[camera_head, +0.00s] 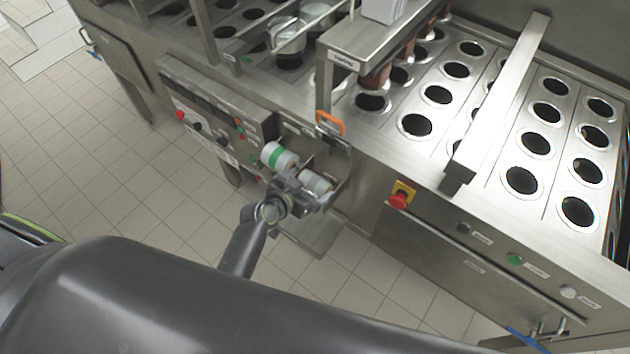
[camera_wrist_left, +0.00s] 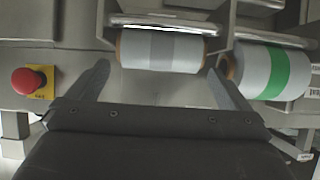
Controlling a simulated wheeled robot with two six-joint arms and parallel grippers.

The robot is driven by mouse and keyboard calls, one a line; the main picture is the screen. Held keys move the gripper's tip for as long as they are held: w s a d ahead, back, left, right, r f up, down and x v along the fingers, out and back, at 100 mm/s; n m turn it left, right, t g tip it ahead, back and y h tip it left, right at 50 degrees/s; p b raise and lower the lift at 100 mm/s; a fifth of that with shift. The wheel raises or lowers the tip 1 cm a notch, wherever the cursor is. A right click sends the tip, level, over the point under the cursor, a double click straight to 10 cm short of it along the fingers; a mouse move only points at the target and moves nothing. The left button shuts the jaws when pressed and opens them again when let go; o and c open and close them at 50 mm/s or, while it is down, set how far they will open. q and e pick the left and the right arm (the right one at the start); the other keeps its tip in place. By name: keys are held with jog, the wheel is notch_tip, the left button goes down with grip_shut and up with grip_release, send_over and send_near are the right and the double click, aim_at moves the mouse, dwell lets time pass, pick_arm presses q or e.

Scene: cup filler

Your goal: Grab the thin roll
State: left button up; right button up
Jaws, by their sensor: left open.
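Two rolls sit side by side on the front of the machine. The thin roll, white with a grey band, is at the top middle of the left wrist view (camera_wrist_left: 162,50) and on the right of the pair in the head view (camera_head: 316,182). The thicker roll with a green band is beside it (camera_head: 279,157), also at the right of the left wrist view (camera_wrist_left: 272,72). My left gripper (camera_wrist_left: 158,70) is open, its fingers pointing at the thin roll, one towards each end. I cannot tell whether they touch it. In the head view the gripper (camera_head: 297,190) partly covers the rolls' holder.
A red emergency button on a yellow plate (camera_head: 400,196) lies right of the rolls; it also shows in the left wrist view (camera_wrist_left: 30,81). A control panel (camera_head: 212,125) is to the left. An orange handle (camera_head: 331,123) is above. Tiled floor (camera_head: 120,200) lies open in front.

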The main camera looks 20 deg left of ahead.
pick_arm(q)
jog(key=shift+x, duration=1.2)
jog(key=c, duration=0.8)
jog(key=shift+r, duration=0.1)
